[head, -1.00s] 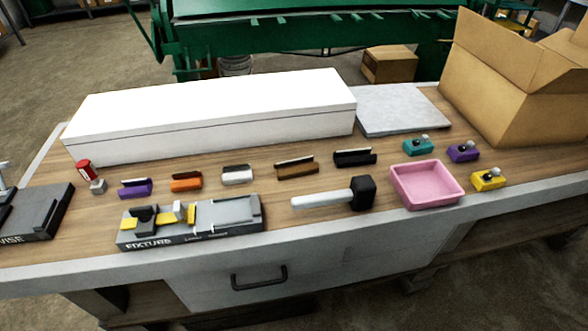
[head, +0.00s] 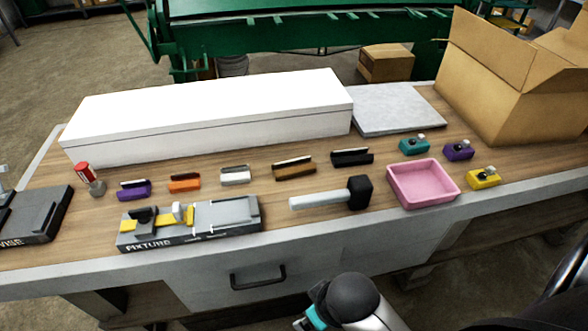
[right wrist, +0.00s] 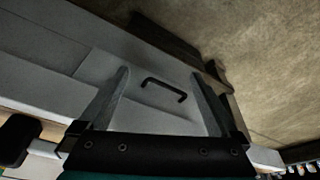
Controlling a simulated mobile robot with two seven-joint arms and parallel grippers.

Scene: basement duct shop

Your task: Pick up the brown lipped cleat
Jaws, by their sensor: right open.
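The brown lipped cleat (head: 294,169) lies on the wooden bench top, between the white cleat (head: 236,175) and the black cleat (head: 352,157). An orange cleat (head: 184,182) and a purple cleat (head: 134,189) lie further left in the same row. In the right wrist view my right gripper (right wrist: 165,88) is open and empty, its two fingers apart in front of the bench's drawer front. The brown cleat is not in that view. In the head view part of my arm shows at the bottom, below the bench edge. My left gripper is not in view.
A long white box (head: 210,115) stands behind the cleats. In front lie the fixture (head: 230,213) and a mallet (head: 358,192). A pink tray (head: 424,184) and small teal, purple and yellow clamp-like items are to the right. A cardboard box (head: 500,100) stands at the back right.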

